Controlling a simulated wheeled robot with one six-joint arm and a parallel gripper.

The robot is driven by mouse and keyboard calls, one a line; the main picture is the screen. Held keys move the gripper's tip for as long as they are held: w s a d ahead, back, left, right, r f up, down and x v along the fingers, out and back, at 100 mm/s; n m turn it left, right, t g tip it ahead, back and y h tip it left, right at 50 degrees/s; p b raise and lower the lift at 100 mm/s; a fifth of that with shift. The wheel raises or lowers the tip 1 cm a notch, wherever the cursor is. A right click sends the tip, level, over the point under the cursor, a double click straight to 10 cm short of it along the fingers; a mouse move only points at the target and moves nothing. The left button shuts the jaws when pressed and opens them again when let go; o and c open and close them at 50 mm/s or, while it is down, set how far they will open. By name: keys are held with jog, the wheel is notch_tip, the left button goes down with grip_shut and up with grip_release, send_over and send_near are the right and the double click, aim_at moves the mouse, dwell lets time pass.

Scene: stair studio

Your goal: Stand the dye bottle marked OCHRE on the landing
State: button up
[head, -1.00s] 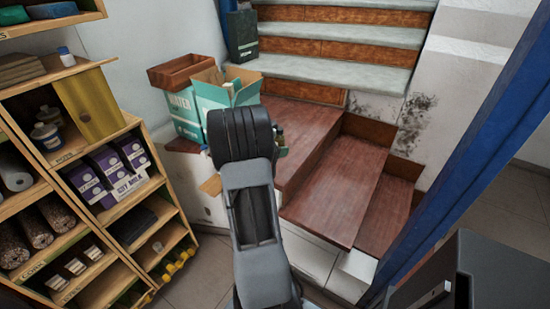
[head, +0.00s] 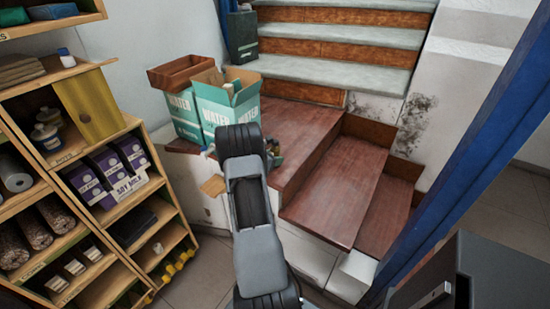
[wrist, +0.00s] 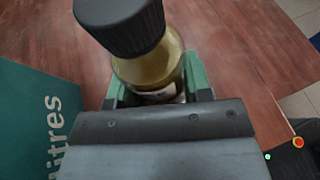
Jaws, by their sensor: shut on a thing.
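A dye bottle (wrist: 150,72) with a black ribbed cap and ochre-yellow body is in the wrist view. My gripper (wrist: 155,88) is shut on it, with green finger pads at both sides. Only a sliver of its label shows, and I cannot read it. The reddish-brown wooden landing (head: 298,122) lies at the foot of the grey stairs, and it fills the wrist view behind the bottle (wrist: 225,35). In the head view my gripper (head: 273,152) is mostly hidden behind my arm, over the landing's front part. I cannot tell whether the bottle touches the wood.
Teal cartons (head: 230,105) stand on the landing's left, close to the bottle; one also shows in the wrist view (wrist: 35,120). Brown steps (head: 340,195) go down at the right. A blue post (head: 470,150) stands right. Shelves with purple cartons (head: 110,175) stand left.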

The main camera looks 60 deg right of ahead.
jog(key=shift+f, duration=0.15)
jog(key=o, duration=1.1)
jog(key=shift+a+r, duration=0.1)
jog(key=shift+r, duration=0.2)
jog(key=w+a+r+m+t+y, duration=0.15)
jog(key=a+r+m, duration=0.35)
jog(key=a, duration=0.9)
jog(key=w+a+r+m+t+y, duration=0.1)
jog(key=a+r+m+y, duration=0.15)
jog(key=a+r, duration=0.8)
jog(key=s+a+m+t+y, duration=0.1)
jog(key=s+a+m+y, duration=0.1)
jog(key=a, duration=0.6)
jog(key=s+a+m+t+y, duration=0.2)
jog(key=s+a+y, duration=0.1)
jog(key=a, duration=0.6)
jog(key=s+a+m+t+y, duration=0.2)
jog(key=a+m+y, duration=0.1)
jog(key=a, duration=0.5)
jog(key=shift+s+a+f+y, duration=0.15)
jog(key=shift+s+f+y, duration=0.2)
jog(key=shift+y, duration=0.05)
